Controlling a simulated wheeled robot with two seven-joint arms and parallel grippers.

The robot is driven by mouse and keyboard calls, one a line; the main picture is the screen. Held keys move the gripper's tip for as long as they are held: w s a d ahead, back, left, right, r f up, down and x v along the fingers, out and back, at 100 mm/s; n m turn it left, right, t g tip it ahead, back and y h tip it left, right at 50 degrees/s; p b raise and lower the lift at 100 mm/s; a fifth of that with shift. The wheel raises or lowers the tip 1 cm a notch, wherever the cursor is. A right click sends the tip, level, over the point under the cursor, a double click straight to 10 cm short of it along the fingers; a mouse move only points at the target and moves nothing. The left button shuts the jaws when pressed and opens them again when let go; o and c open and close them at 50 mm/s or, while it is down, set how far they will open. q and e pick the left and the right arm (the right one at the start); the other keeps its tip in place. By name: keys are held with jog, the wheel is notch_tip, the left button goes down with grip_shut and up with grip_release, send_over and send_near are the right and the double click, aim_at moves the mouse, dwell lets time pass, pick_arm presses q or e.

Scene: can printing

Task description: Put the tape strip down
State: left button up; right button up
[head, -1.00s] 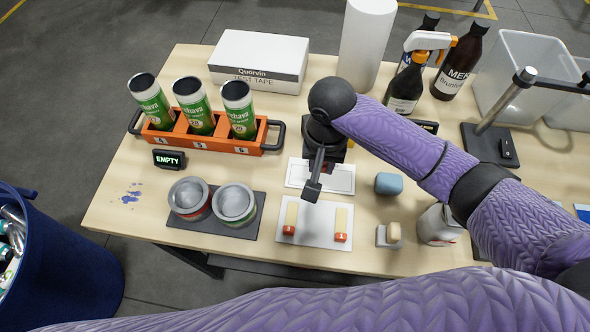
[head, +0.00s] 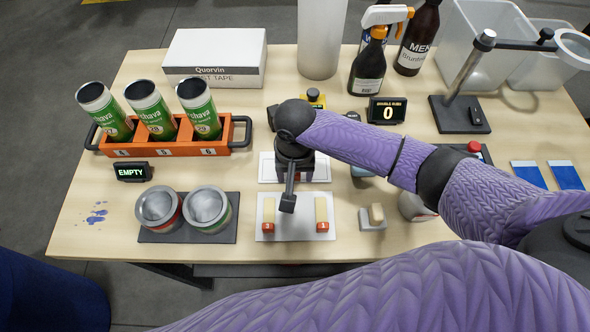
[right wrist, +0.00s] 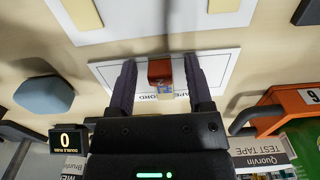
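The tape strip (right wrist: 160,71) has a red end block and a pale patterned part. In the right wrist view it is over the white tape record card (right wrist: 105,70), between my right gripper's fingers (right wrist: 159,66). A gap shows on each side of the block, so the fingers are open around it. In the head view my right gripper (head: 296,178) is low over the card (head: 267,168) and hides the strip. Whether the strip lies flat on the card is hard to tell. My left gripper is out of view.
A white plate with two red-ended pieces (head: 295,232) is just in front. Two open tins (head: 183,212) stand left of it. Behind are an orange can rack (head: 160,148), a counter showing 0 (head: 387,110) and a test tape box (head: 215,55). A blue block is partly hidden.

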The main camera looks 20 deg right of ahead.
notch_tip(320, 180, up, 12)
jog(key=p, duration=0.4)
jog(key=shift+r, duration=0.15)
